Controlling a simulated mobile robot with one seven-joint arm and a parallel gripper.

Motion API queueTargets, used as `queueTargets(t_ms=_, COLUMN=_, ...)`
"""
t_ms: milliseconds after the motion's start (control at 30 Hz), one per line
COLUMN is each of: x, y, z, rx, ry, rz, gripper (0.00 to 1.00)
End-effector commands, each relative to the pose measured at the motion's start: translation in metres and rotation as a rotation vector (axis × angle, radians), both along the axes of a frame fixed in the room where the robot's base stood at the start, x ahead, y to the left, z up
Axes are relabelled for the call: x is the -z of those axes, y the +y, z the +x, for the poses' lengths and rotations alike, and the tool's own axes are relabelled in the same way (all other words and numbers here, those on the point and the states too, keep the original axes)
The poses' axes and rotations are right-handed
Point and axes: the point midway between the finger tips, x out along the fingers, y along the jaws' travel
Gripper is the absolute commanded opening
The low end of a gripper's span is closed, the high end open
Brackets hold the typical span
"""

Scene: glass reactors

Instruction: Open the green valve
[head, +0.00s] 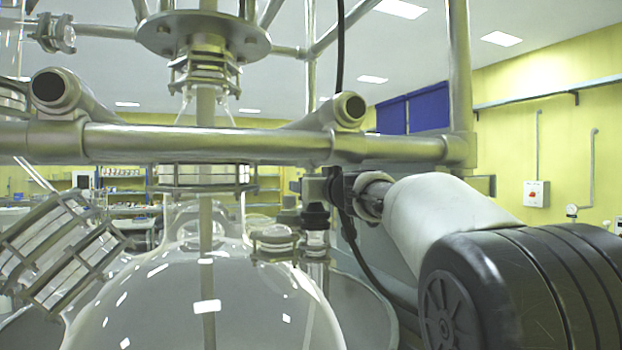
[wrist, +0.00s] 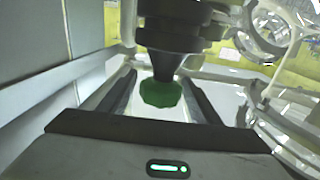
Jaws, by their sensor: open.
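The green valve (wrist: 160,94) is a small faceted green knob below a dark fitting (wrist: 172,38) in the wrist view. My gripper (wrist: 158,82) is open, with one dark finger on each side of the green valve. There is a visible gap on both sides, and I cannot tell how deep the valve sits between the fingers. In the head view my arm reaches in from the right towards the middle. The green valve cannot be made out there, and the gripper's fingers cannot be made out clearly.
A large glass reactor vessel (head: 205,290) fills the lower middle of the head view. A metal frame bar (head: 240,143) crosses in front, close above my arm. A black cable (head: 352,240) hangs near my arm's end. Glass and metal parts (wrist: 270,35) stand at the right in the wrist view.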

Motion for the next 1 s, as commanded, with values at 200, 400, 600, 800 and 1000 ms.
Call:
queueTargets(t_ms=200, x=-0.0007, y=0.0055, z=0.0136, rx=0.000, ry=-0.002, rz=-0.002, gripper=0.57)
queueTargets(t_ms=400, x=0.0001, y=0.0057, z=0.0143, rx=0.000, ry=-0.001, rz=-0.001, gripper=0.57)
queueTargets(t_ms=600, x=0.0002, y=0.0055, z=0.0142, rx=0.000, ry=0.000, rz=-0.001, gripper=0.34)
queueTargets(t_ms=800, x=0.0003, y=0.0054, z=0.0141, rx=-0.001, ry=0.000, rz=-0.001, gripper=0.16)
queueTargets(t_ms=1000, x=0.0028, y=0.0058, z=0.0141, rx=-0.039, ry=-0.001, rz=-0.002, gripper=0.16)
